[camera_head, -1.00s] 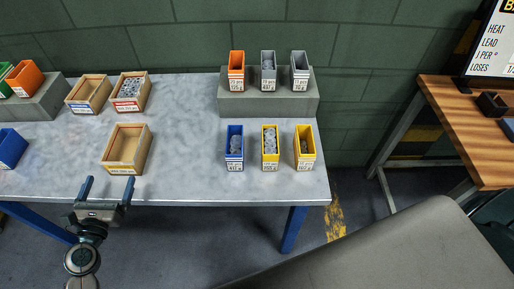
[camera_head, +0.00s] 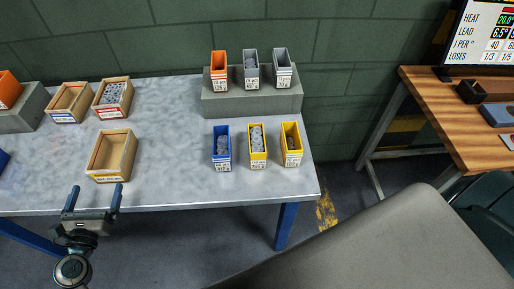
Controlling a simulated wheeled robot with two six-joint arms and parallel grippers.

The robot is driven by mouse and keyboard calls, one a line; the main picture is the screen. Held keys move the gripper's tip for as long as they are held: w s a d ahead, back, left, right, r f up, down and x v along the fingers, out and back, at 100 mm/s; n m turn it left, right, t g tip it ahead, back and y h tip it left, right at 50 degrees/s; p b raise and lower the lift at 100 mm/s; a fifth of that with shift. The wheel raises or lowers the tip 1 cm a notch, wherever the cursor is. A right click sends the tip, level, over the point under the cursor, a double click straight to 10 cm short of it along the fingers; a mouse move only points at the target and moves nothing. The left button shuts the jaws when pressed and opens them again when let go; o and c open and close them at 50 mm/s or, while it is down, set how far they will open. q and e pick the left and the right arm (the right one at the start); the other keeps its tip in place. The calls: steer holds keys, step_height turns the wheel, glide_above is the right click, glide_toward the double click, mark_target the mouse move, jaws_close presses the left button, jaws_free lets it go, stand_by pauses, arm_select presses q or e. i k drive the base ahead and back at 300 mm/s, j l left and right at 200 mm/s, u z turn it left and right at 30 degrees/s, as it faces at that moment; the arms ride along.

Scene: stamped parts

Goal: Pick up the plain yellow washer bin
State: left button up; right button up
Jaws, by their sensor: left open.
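Two yellow bins stand side by side at the right front of the grey table (camera_head: 180,178). The left yellow bin (camera_head: 258,162) is filled with grey washer-like parts. The right yellow bin (camera_head: 292,159) holds fewer, darker parts low inside. Both carry white labels too small to read, so I cannot tell which is the plain washer bin. My left gripper (camera_head: 94,196) is open and empty at the table's front edge, well left of both bins, with its fingers pointing toward the table. My right gripper is not in view.
A blue bin (camera_head: 222,161) stands just left of the yellow ones. Orange (camera_head: 219,82) and grey bins stand on a grey riser (camera_head: 250,104) behind. An empty wooden box (camera_head: 110,172) sits beyond my left gripper. The tabletop between that box and the blue bin is clear.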

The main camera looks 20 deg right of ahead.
mark_target(258, 149)
steer(key=k+l, duration=0.1)
steer(key=l, duration=0.3)
steer(key=k+l, duration=0.1)
steer(key=l, duration=0.3)
steer(key=k+l, duration=0.1)
steer(key=l, duration=0.3)
steer(key=k+l, duration=0.1)
steer(key=l, duration=0.3)
steer(key=k+l, duration=0.15)
steer(key=l, duration=0.25)
